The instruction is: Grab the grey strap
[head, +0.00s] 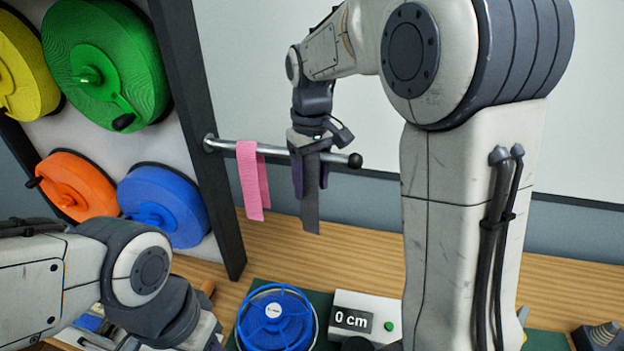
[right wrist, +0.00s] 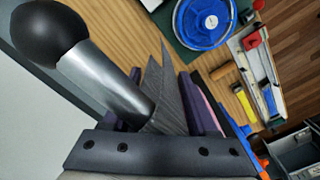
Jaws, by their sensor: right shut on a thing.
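The grey strap (head: 311,212) hangs from the metal bar (head: 275,150) near its black ball end, to the right of a pink strap (head: 253,182). My right gripper (head: 311,178) is at the bar with its dark purple fingers on either side of the grey strap, shut on it. In the right wrist view the grey strap (right wrist: 165,95) shows between the fingers, beside the bar end (right wrist: 110,80). The strap's lower end hangs free below the fingers. My left arm shows at the lower left; its jaws are out of sight.
Green (head: 105,62), yellow (head: 20,70), orange (head: 75,186) and blue (head: 165,205) spools hang on the left panel. A blue reel (head: 275,318) and a white box (head: 366,316) reading "0 cm" stand on the wooden bench (head: 350,240) below.

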